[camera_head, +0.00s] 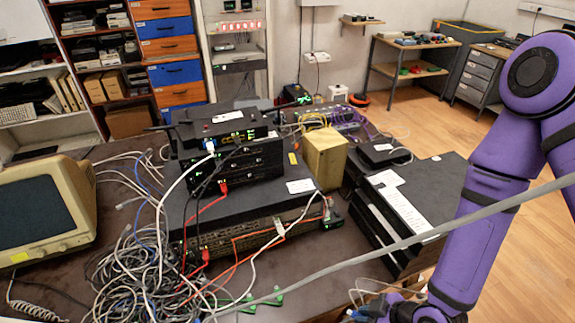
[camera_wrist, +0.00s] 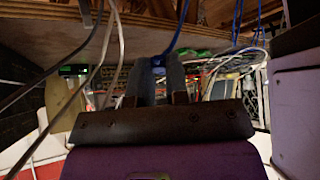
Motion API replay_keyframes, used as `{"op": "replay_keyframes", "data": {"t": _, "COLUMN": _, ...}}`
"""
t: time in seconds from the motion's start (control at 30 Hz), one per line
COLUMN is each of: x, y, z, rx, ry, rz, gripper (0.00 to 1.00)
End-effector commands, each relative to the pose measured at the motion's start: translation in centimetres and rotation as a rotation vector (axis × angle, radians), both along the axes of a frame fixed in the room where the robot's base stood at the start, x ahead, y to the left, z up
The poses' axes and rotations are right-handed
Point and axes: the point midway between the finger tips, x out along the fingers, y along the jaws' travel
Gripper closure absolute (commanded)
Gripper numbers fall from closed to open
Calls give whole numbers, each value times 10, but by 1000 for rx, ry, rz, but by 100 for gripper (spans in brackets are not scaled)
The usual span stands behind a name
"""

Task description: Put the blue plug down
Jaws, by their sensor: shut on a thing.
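In the wrist view, my gripper (camera_wrist: 158,76) is shut on the blue plug (camera_wrist: 158,61), which shows as a small dark blue piece between the fingertips. A blue cable (camera_wrist: 181,22) runs from it to the top of the picture. The fingers hide most of the plug. In the head view, my arm reaches down at the right, and my gripper is low at the bottom edge, mostly cut off. I cannot tell whether the plug touches any surface.
Stacked network devices (camera_head: 245,155) stand on the dark table (camera_head: 320,290). A cable tangle (camera_head: 150,275) lies left of them, beside an old monitor (camera_head: 45,210). Black boxes (camera_head: 440,180) are near my arm. A grey cable (camera_head: 440,230) crosses the foreground. Loose cables (camera_wrist: 118,35) hang near my gripper.

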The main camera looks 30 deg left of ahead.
Motion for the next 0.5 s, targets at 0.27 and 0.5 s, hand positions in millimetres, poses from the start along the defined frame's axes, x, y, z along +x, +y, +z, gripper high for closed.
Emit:
{"op": "replay_keyframes", "data": {"t": 0.27, "x": -35, "y": 11, "z": 0, "rx": -2, "ry": 0, "rz": 125, "gripper": 100}}
{"op": "replay_keyframes", "data": {"t": 0.5, "x": -15, "y": 23, "z": -2, "rx": 1, "ry": -4, "rz": 121, "gripper": 100}}
